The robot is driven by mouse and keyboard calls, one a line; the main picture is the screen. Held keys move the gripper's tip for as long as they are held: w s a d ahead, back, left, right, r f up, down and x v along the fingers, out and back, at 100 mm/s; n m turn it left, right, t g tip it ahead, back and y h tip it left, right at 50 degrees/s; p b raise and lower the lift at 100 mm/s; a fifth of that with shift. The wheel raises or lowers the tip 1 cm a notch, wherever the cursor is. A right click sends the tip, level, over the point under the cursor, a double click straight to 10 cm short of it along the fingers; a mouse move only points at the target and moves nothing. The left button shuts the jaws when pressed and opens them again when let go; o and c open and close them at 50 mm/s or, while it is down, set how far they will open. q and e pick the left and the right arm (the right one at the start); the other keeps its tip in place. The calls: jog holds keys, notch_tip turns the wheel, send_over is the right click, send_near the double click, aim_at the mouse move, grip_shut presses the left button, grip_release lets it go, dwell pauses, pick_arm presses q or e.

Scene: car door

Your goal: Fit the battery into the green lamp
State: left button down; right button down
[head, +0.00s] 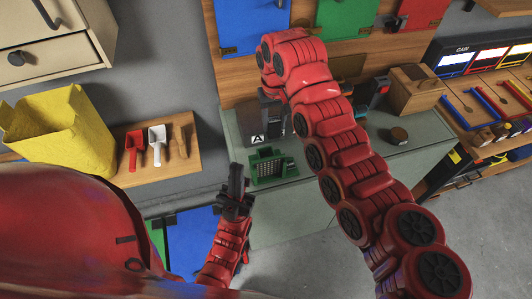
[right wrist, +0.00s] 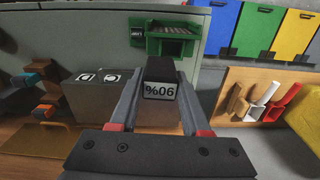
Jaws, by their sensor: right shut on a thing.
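The green lamp (head: 270,166) rests on the grey-green workbench. It also shows in the right wrist view (right wrist: 166,38), beyond my right fingertips. My right gripper (right wrist: 158,98) is shut on the battery (right wrist: 160,82), a dark block with a light label that reads 90% upside down. The battery is apart from the lamp, over the bench. In the head view the right arm's links mostly hide the right gripper and the battery. My left gripper (head: 238,178) is to the lower left of the lamp, in front of the bench; its finger gap cannot be made out.
A grey box with round-marked labels (right wrist: 95,98) stands beside the battery. A wooden box (head: 412,92) and a round brown piece (head: 399,135) are on the bench's right side. A yellow bag (head: 60,130) and small scoops (head: 157,146) are at left. Coloured panels (head: 345,18) hang behind.

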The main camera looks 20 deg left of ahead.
jog(key=f+p, duration=0.1)
jog(key=f, duration=0.2)
jog(key=s+a+f+p, duration=0.1)
jog(key=f, duration=0.2)
jog(key=a+f+p, duration=0.1)
jog(key=f+p, duration=0.1)
jog(key=f, duration=0.2)
jog(key=shift+s, duration=0.25)
jog(key=shift+f, duration=0.25)
jog(key=shift+f, duration=0.1)
